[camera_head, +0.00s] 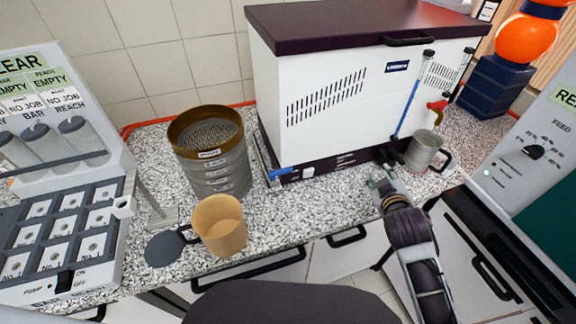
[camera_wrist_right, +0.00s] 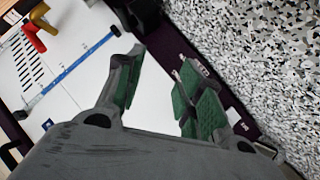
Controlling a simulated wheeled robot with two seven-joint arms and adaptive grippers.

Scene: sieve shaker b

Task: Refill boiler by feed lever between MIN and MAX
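The white boiler (camera_head: 330,95) with a dark purple lid stands at the back of the counter. A blue sight tube (camera_head: 410,100) runs up its front; it also shows in the wrist view (camera_wrist_right: 68,73). Its MIN and MAX marks are too small to read. A blue lever (camera_head: 281,173) sits low on the boiler's front left. My right gripper (camera_head: 382,178) is in front of the boiler's lower edge, right of the lever and apart from it. In the wrist view it is open and empty (camera_wrist_right: 160,85). My left gripper is out of view.
A metal mug (camera_head: 423,150) stands below a red tap (camera_head: 437,106), close to my right gripper. A sieve stack (camera_head: 213,160) and a tan jug (camera_head: 219,226) stand left of the boiler. Speckled counter (camera_head: 310,205) is clear before the lever. A control panel (camera_head: 535,150) is at right.

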